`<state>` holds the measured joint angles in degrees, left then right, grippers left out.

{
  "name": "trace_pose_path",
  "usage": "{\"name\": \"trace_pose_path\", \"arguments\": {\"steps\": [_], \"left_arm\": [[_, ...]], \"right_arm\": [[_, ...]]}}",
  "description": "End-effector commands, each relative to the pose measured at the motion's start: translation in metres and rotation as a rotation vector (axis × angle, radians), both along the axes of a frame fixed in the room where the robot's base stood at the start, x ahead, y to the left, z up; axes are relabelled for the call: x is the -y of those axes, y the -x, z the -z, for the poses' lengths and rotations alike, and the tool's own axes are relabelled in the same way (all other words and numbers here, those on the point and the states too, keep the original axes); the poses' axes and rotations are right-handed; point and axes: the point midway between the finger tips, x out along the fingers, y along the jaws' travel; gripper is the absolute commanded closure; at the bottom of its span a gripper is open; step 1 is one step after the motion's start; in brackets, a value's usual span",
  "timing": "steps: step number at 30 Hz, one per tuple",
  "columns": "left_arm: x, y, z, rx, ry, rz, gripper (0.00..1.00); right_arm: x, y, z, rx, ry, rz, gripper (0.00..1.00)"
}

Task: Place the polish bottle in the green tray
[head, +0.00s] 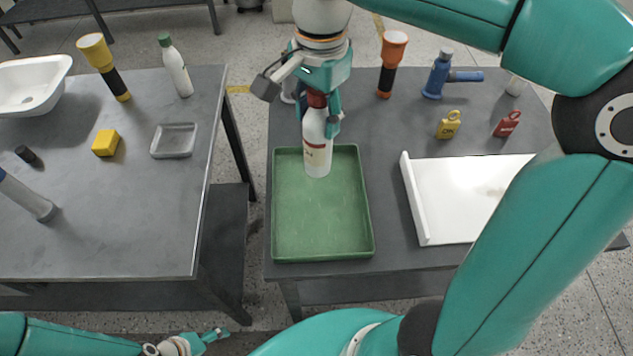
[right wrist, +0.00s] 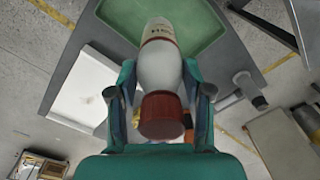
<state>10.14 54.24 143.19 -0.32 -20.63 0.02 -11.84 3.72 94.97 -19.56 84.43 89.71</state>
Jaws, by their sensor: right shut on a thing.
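The polish bottle (head: 318,150) is white with a red-brown cap and hangs upright in my right gripper (head: 318,114). The gripper is shut around its upper part. The bottle's base shows over the far part of the green tray (head: 277,215), inside the rim in the head view; I cannot tell if it touches the floor of the tray. In the right wrist view, the bottle (right wrist: 160,72) sits between both fingers, cap towards me, with the green tray (right wrist: 207,40) beyond it. My left gripper (head: 213,336) is low at the left; its opening is unclear.
On the tray's table, a white board (head: 460,200) lies to the right. The left table (head: 120,220) holds other items. The tray floor looks otherwise empty.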

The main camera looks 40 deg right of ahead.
Motion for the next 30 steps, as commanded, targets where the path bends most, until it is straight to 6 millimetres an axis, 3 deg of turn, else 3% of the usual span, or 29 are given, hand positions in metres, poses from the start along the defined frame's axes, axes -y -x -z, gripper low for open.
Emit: {"name": "trace_pose_path", "arguments": {"steps": [6, 12, 30], "left_arm": [[0.0, 0.0, 0.009, 0.0, 0.0, 0.0, 0.27], [0.0, 0.0, 0.012, 0.0, 0.0, 0.0, 0.27], [0.0, 0.0, 0.016, 0.001, 0.0, 0.0, 0.27]], "right_arm": [[0.005, 0.004, 0.062, -0.006, 0.0, 0.014, 1.0], [0.006, 0.004, 0.108, -0.004, 0.001, 0.014, 1.0], [0.006, 0.004, 0.17, -0.001, 0.0, 0.016, 1.0]]}}
